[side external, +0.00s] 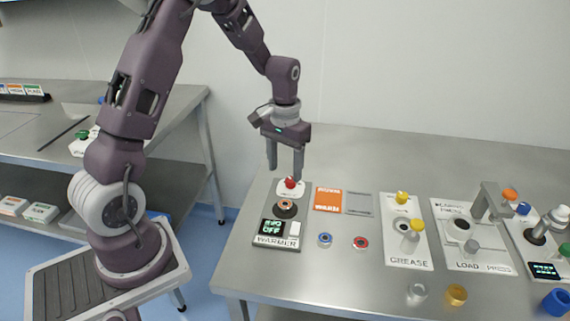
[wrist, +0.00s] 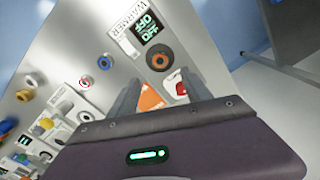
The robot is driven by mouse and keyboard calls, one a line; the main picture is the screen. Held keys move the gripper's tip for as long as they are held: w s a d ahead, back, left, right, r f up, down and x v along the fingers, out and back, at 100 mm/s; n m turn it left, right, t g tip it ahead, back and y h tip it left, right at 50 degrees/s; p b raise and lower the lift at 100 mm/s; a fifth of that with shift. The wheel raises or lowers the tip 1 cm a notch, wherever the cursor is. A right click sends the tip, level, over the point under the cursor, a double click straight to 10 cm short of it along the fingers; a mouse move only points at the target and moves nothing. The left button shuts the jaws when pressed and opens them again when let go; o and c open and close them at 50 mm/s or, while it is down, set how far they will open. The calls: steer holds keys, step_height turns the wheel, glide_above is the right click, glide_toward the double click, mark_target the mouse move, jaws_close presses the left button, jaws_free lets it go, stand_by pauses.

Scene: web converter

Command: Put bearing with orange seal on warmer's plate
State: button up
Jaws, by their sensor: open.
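My gripper (side external: 285,173) is open and empty, fingers down, above the red knob at the warmer's back end. The wrist view shows both fingers (wrist: 160,80) apart, with the disc beyond them.
A blue-centred bearing (side external: 325,240) and a red one (side external: 360,242) lie on the bench right of the warmer. An orange panel (side external: 327,199) and grey panel (side external: 358,203) lie behind them. The grease station (side external: 407,250) and press (side external: 470,250) stand further right.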

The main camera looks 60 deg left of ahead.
steer(key=s+d+r+m+t, duration=0.1)
steer(key=s+d+r+t, duration=0.1)
steer(key=s+d+r, duration=0.45)
steer(key=s+d+r+m+t, duration=0.1)
steer(key=s+d+r, duration=0.15)
steer(key=r, duration=0.75)
steer(key=s+d+r+m+t, duration=0.2)
steer(key=s+d, duration=0.2)
steer(key=s, duration=0.9)
steer(key=shift+s+r+t, duration=0.15)
steer(key=shift+s+t, duration=0.1)
steer(key=shift+t, duration=0.05)
